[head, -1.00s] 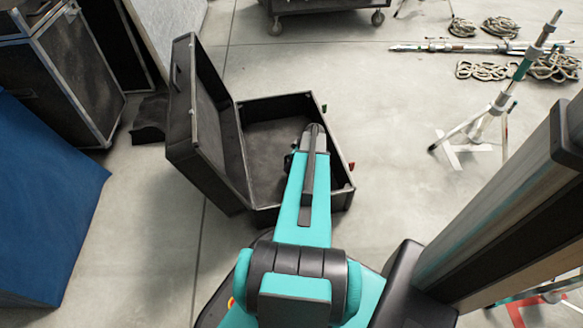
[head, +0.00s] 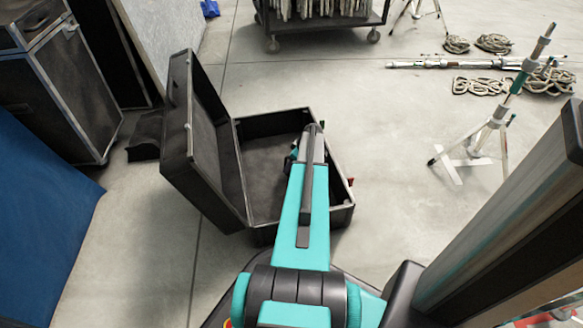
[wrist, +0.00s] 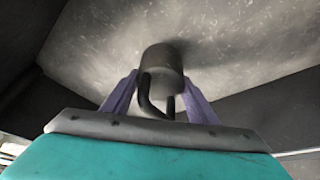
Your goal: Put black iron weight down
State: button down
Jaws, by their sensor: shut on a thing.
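The black iron weight (wrist: 162,62), a dark cylinder with a bent handle, shows in the wrist view between the two purple fingers of my gripper (wrist: 160,90). My gripper is shut on it. The weight is over the dark, scuffed floor of the open black case (wrist: 235,45); I cannot tell whether it touches. In the head view the case (head: 342,215) stands on the concrete floor, its lid (head: 178,130) raised at the left. My arm reaches in over its near wall. In that view my arm hides the weight and most of the gripper.
A large black case (head: 70,90) and a blue panel (head: 40,220) stand at the left. A loaded cart (head: 320,25) is at the back.

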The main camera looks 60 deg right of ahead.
jog(key=shift+w+r, duration=0.1)
dwell(0.3)
jog(key=shift+f+b, duration=1.05)
jog(key=shift+f, duration=0.65)
jog(key=shift+f, duration=0.1)
jog(key=c, duration=0.7)
grip_release()
jog(key=p+v, duration=0.5)
jog(key=v, duration=0.7)
